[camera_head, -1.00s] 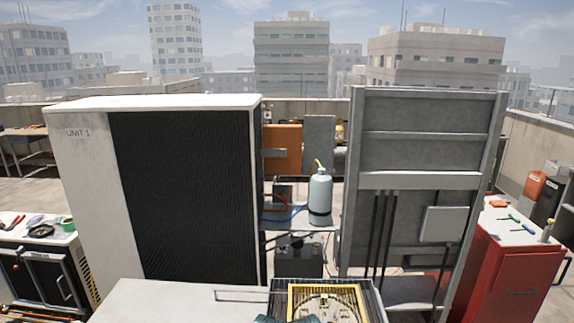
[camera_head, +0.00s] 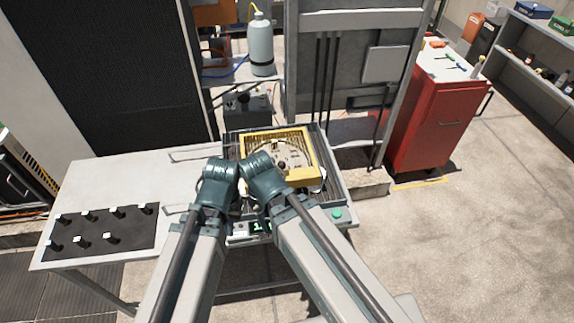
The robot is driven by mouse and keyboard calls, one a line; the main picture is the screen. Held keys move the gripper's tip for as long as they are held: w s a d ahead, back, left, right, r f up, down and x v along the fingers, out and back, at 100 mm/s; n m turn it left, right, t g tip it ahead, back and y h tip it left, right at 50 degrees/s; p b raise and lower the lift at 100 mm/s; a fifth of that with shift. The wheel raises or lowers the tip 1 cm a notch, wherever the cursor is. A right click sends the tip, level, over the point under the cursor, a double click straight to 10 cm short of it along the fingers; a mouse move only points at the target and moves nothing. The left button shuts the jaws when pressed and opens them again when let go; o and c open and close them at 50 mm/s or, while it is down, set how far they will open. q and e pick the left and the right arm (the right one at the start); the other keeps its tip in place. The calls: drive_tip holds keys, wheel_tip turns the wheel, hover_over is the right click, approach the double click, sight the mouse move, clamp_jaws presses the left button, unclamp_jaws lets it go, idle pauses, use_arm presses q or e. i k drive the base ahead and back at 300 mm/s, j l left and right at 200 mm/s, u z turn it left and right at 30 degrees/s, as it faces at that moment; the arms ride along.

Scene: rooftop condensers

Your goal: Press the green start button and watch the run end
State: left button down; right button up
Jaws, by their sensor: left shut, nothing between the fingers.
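The green start button (camera_head: 337,214) sits on the front right corner of a grey machine (camera_head: 343,190). Nothing touches the button. A small display (camera_head: 262,227) with green lit characters is on the machine's front, partly covered by my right arm. A yellow frame (camera_head: 308,137) stands on the slatted top around a pale round part. My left gripper (camera_head: 221,170) is at the end of the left arm over the machine's left front, shut and empty. My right gripper (camera_head: 262,168) is beside it, over the machine's middle; its fingers cannot be made out.
A pale bench (camera_head: 125,180) extends left of the machine, with a black mat (camera_head: 103,232) carrying several small pale-topped pieces. A dark-grilled condenser and a grey panel rise behind. A red cabinet (camera_head: 425,125) stands at the right. The floor at right front is clear.

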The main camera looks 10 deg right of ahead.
sight(336, 213)
drive_tip(key=z, duration=0.45)
drive_tip(key=k+j+z, duration=0.1)
drive_tip(key=j, duration=0.2)
drive_tip(key=l+z, duration=0.15)
drive_tip(key=z, duration=0.35)
